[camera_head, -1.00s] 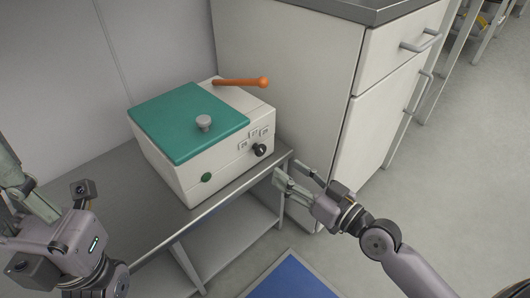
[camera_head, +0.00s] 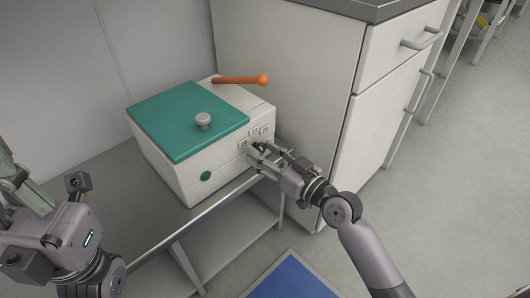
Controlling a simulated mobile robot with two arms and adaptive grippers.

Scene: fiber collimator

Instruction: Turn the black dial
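The black dial (camera_head: 258,146) is on the front of a white box-shaped device (camera_head: 170,175) with a teal lid (camera_head: 187,118). The dial is mostly hidden by my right gripper (camera_head: 258,153), whose fingertips are at it. I cannot tell whether the fingers touch the dial or have closed on it. My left gripper (camera_head: 20,187) is at the left edge, away from the device and partly out of the picture. Its finger opening is not clear.
The device stands on a grey metal bench (camera_head: 120,225). A white cabinet (camera_head: 285,75) stands close behind my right gripper. A blue mat (camera_head: 290,278) lies below.

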